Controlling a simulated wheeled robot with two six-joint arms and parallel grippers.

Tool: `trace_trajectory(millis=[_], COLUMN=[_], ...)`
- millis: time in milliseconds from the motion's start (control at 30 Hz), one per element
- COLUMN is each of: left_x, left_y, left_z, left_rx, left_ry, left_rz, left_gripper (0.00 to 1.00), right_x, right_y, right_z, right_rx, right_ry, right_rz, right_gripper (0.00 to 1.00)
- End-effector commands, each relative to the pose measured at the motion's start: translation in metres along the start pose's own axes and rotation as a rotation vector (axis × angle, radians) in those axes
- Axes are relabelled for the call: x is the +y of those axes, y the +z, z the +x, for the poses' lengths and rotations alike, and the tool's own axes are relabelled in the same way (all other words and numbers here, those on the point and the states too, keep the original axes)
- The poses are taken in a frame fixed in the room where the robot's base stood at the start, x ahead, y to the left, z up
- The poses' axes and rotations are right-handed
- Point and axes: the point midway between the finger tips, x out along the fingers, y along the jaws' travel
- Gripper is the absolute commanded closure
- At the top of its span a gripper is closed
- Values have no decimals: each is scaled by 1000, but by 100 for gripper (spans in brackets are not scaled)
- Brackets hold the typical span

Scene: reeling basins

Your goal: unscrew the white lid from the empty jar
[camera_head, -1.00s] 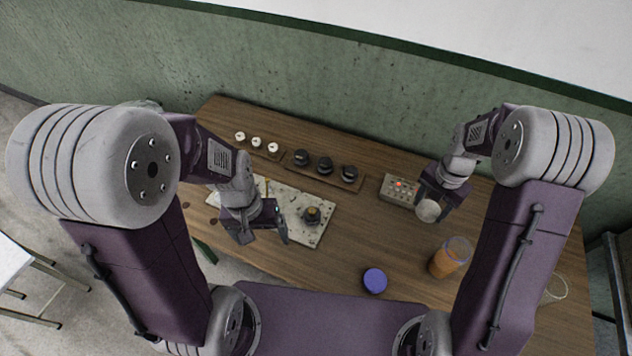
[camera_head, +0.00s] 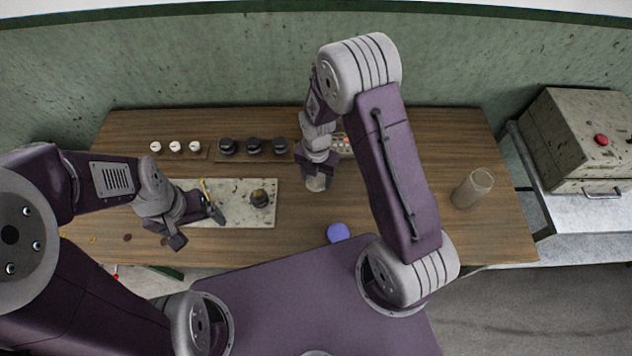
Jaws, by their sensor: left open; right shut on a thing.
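A clear, empty-looking jar (camera_head: 472,189) stands on the right part of the wooden table. Its top looks bare, with a pale rim. My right gripper (camera_head: 317,180) is well left of the jar, in front of the small box with a red light. It is shut on a pale round thing that looks like the white lid (camera_head: 316,184), partly hidden by the fingers. My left gripper (camera_head: 198,226) is open and empty by the pale board at the table's left.
The pale board (camera_head: 235,217) carries a dark knob (camera_head: 259,198). White and black knobs stand in a row behind. A blue-purple lid (camera_head: 337,232) lies near the front edge. A metal cabinet (camera_head: 580,135) stands at the right. My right arm hides part of the table.

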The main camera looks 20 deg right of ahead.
Motion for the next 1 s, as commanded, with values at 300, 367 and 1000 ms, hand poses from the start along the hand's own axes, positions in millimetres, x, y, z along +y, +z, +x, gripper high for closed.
trace_trajectory(millis=[300, 367, 1000], left_x=[0, 0, 0], left_y=[0, 0, 0], left_z=[-6, -5, -3], left_rx=[0, 0, 0], left_ry=[0, 0, 0], left_rz=[0, 0, 0], left_gripper=[12, 12, 12], right_x=[0, 0, 0], right_y=[0, 0, 1], right_z=[38, 40, 43], right_rx=[1, 0, -1], right_ry=[-1, 0, 1], right_rz=[0, 0, 0], right_gripper=[92, 92, 22])
